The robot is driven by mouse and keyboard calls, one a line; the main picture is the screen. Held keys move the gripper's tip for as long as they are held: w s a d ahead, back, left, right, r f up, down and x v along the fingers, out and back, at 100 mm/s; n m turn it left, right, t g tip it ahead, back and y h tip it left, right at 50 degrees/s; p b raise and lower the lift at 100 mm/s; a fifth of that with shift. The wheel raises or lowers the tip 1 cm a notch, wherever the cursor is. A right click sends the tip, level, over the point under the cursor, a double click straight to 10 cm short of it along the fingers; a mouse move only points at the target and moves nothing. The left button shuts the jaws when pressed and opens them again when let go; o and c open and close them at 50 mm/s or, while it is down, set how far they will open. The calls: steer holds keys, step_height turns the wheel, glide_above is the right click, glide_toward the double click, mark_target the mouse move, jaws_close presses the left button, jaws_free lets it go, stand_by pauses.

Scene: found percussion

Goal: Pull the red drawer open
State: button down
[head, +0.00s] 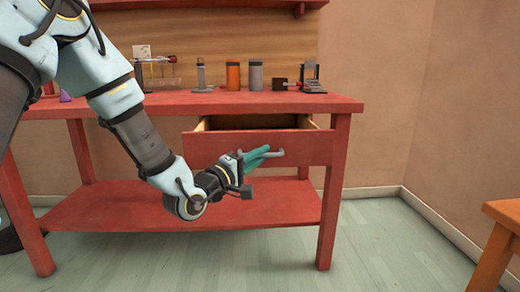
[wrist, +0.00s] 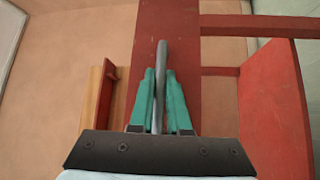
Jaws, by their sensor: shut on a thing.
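The red drawer (head: 310,148) is under the top of the red table and stands partly open, with its pale inner sides showing behind the front. A grey bar handle (head: 276,153) is on the drawer front. My gripper (head: 262,155) has teal fingers and is shut on this handle. In the wrist view, the fingers of my gripper (wrist: 160,95) lie on both sides of the grey handle (wrist: 161,62), with the red drawer front (wrist: 183,30) behind. The inside of the drawer is mostly hidden in both views.
The red table (head: 110,108) has a lower shelf (head: 270,205) under the drawer. On top stand an orange canister (head: 233,76), a grey canister (head: 256,76), a small metal device (head: 312,80) and other small items. An orange stool or table (head: 505,212) is at right. The floor in front is clear.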

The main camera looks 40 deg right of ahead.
steer(key=shift+s+a, duration=0.55)
steer(key=c, duration=0.9)
jaws_free()
steer(key=a, duration=0.3)
steer(key=a+f, duration=0.1)
steer(key=a, duration=0.3)
steer(key=s+a+p, duration=0.1)
steer(key=a, duration=0.2)
steer(key=shift+a+f, duration=0.2)
steer(key=shift+a, duration=0.1)
